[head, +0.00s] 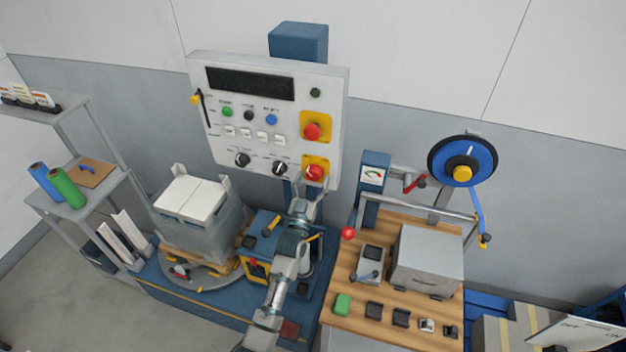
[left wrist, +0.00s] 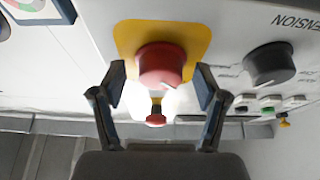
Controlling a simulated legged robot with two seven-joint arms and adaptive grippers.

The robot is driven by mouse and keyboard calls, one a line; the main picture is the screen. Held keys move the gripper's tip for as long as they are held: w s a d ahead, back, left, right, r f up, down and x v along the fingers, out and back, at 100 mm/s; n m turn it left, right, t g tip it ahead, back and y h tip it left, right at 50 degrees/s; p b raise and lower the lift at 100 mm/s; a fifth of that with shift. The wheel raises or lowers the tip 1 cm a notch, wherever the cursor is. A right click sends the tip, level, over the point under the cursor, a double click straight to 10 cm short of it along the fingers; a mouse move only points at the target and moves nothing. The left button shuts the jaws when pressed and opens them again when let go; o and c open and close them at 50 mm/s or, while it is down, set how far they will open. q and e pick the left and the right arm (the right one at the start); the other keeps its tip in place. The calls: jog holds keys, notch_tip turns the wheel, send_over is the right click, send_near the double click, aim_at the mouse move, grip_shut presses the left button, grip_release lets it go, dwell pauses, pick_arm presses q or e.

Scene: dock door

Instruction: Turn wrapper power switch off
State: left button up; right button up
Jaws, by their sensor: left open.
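The white wrapper control panel (head: 222,139) carries two red knobs on yellow plates at its right side. The upper red knob (head: 312,131) is clear of the gripper. The lower red knob (head: 314,171) is at the panel's bottom right corner. My left gripper (head: 312,183) is at this lower knob. In the left wrist view the open left gripper (left wrist: 161,82) has one finger on each side of the lower red knob (left wrist: 160,64), with gaps visible. The other red knob (left wrist: 156,117) shows beyond it. My right gripper is not in view.
Black dials (head: 280,168) sit left of the lower red knob; one dial (left wrist: 269,64) is close by in the left wrist view. A wrapped pallet load (head: 200,232) stands below the panel. A wooden bench (head: 388,328) with a grey box (head: 428,258) is at the right.

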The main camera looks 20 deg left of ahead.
pick_arm(q)
jog(key=v, duration=1.1)
jog(key=shift+s+f, duration=0.15)
jog(key=shift+f, duration=0.2)
jog(key=s+d+f+m+g, duration=0.2)
jog(key=f+g, duration=0.5)
jog(key=f, duration=2)
jog(key=s+f+g, duration=0.2)
jog(key=s+f, duration=0.4)
jog(key=f, duration=0.3)
jog(key=s+f+g, duration=0.3)
jog(key=s+f, duration=0.3)
jog(key=f, duration=0.3)
jog(key=s+a+f+g+b, duration=0.1)
jog(key=s+a+f+g, duration=0.25)
jog(key=s+f, duration=1.1)
jog(key=s+a+f+g, duration=0.2)
jog(key=s+f+g, duration=0.1)
jog(key=s, duration=0.9)
jog(key=s+a+f+g, duration=0.1)
jog(key=s+f+g, duration=0.2)
jog(key=s, duration=0.9)
jog(key=shift+a+y, duration=0.35)
jog(key=shift+y, duration=0.05)
